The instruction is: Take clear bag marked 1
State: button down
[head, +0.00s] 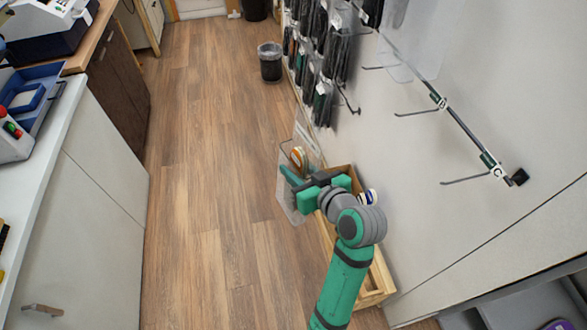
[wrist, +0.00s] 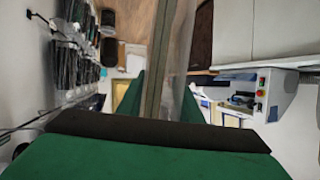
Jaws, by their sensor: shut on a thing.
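The gripper's green fingers are shut on the bag. A round orange and white thing (head: 298,158) shows at the bag; I cannot tell whether it is inside or behind it. In the wrist view the bag (wrist: 166,60) rises edge-on as a see-through strip between the fingers (wrist: 160,105). No number can be read on it.
A wooden crate (head: 376,288) stands below my arm along the wall, with a white and blue roll (head: 369,197) by it. Bare hooks (head: 465,180) and clear bags (head: 412,45) are on the right wall. Dark packs (head: 335,60) hang farther back. A bin (head: 270,65) stands beyond; the floor is clear at left.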

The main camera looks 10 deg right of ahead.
jog(key=d, duration=0.3)
jog(key=shift+s, duration=0.1)
jog(key=shift+d, duration=2.2)
